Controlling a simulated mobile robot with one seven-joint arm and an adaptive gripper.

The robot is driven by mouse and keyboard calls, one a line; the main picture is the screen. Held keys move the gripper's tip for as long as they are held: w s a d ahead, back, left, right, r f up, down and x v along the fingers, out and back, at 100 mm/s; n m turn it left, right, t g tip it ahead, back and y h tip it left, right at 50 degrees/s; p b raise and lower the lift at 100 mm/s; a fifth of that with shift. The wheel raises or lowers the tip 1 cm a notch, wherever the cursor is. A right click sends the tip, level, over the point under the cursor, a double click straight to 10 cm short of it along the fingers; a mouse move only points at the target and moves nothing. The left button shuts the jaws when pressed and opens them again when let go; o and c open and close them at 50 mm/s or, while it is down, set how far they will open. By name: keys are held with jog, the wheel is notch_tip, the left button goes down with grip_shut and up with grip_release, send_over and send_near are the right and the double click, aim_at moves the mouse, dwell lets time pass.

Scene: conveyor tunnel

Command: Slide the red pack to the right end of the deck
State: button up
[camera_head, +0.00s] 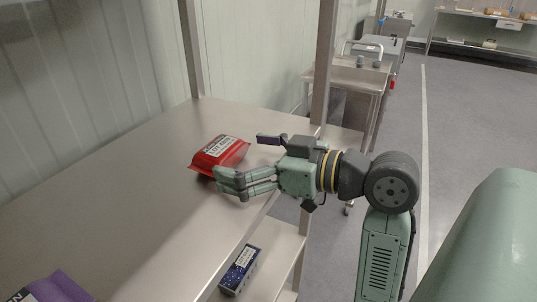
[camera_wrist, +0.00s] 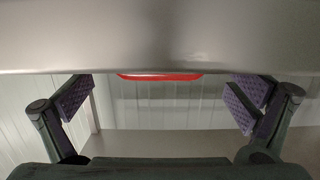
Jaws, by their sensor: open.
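The red pack (camera_head: 220,154) with a white label lies on the bare metal deck (camera_head: 120,190), towards its far right part in the head view. My gripper (camera_head: 243,161) is open and empty at the deck's front edge, with its fingers spread to either side. The lower fingers are close to the pack's near corner; I cannot tell if they touch it. In the wrist view the pack shows as a red strip (camera_wrist: 160,76) between the two spread fingertips (camera_wrist: 160,98), partly hidden by a broad grey surface.
A purple pack (camera_head: 58,287) lies at the deck's near left. A dark blue box (camera_head: 240,270) sits on the lower shelf. Metal uprights (camera_head: 323,65) stand at the deck's right end and back. The deck's middle is clear.

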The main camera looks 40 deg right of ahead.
aim_at(235, 155)
jog(key=shift+x, duration=1.75)
jog(key=shift+c, duration=0.2)
jog(key=c, duration=0.9)
jog(key=shift+c, duration=0.2)
